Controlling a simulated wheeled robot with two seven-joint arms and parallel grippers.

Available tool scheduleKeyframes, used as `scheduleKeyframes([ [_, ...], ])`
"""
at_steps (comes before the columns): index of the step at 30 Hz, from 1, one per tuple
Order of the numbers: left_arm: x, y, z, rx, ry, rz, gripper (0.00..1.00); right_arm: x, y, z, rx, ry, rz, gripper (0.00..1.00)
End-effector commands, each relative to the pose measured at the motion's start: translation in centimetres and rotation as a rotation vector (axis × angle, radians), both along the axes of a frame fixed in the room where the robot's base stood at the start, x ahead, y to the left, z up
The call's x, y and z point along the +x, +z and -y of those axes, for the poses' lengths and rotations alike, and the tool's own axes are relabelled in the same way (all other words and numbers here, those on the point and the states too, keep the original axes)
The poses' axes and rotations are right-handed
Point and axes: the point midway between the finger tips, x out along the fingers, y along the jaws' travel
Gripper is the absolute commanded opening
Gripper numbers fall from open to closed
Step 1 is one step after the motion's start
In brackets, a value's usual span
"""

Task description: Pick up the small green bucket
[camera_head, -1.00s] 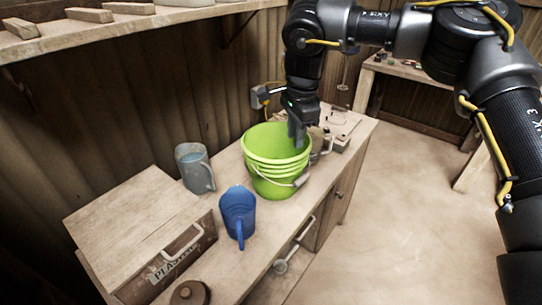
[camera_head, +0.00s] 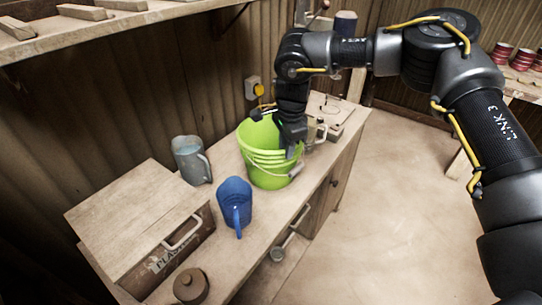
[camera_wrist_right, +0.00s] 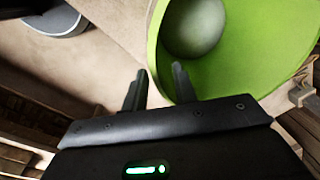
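The green bucket (camera_head: 262,160) stands upright on the wooden bench, its handle hanging on the near side. My right gripper (camera_head: 291,150) reaches down at the bucket's right rim. In the right wrist view, my right gripper (camera_wrist_right: 159,72) is open, with one finger over the inside of the green bucket (camera_wrist_right: 240,75) and the other outside it. The rim lies between the fingers, and I see a gap beside it. A round, pale-looking area shows inside the bucket; I cannot tell what it is. My left gripper is not in view.
A blue jug (camera_head: 235,205) and a grey jug (camera_head: 191,160) stand left of the bucket. A wooden box (camera_head: 135,215) and a round brown lidded pot (camera_head: 190,286) are at the near left. A wall socket (camera_head: 252,88) is behind. The floor at right is clear.

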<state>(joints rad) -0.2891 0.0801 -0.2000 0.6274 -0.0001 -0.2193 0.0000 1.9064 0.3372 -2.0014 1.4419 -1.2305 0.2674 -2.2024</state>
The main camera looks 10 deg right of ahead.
Motion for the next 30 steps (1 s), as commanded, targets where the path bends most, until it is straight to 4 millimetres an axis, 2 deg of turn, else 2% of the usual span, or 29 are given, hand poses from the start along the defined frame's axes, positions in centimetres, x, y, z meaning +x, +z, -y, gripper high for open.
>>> scheduleKeyframes([
  [1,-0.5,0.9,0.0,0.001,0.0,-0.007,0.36,-0.1,-0.4,0.0,-0.001,0.0,-0.005,0.28],
  [6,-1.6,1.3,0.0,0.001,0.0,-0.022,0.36,0.1,-2.5,-0.1,0.0,-0.001,-0.002,0.28],
  [14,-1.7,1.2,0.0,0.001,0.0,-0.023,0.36,0.2,-3.0,-0.1,-0.001,-0.001,0.0,0.28],
  [21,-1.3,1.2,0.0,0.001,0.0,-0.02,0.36,0.2,-2.9,-0.1,-0.001,-0.001,0.0,0.0],
  [30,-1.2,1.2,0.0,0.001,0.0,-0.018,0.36,0.2,-2.9,-0.1,0.0,-0.001,0.0,0.0],
])
